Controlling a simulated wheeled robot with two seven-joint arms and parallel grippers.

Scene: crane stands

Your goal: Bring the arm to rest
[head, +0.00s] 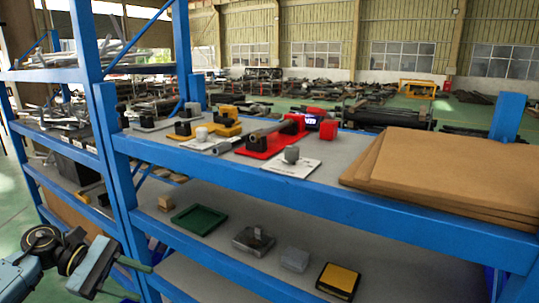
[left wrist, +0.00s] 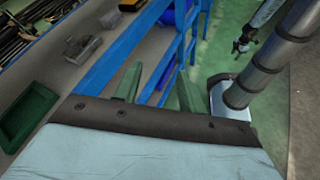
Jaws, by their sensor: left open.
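My left gripper (head: 134,279) is at the lower left of the head view, in front of the blue rack and apart from it. In the left wrist view its two green fingers (left wrist: 158,88) are spread with nothing between them. At the top right of the left wrist view, a dark arm end (left wrist: 241,44) looks like my right gripper. It is too small there to tell whether it is open or shut, and it is not in the head view.
A blue rack (head: 220,170) fills the middle. Its upper shelf holds a red tool stand (head: 272,140), a white card and brown boards (head: 450,165). Its lower shelf holds a green tray (head: 199,219), clear boxes and a yellow-topped box (head: 338,281). Green floor (left wrist: 225,35) lies open beside the rack.

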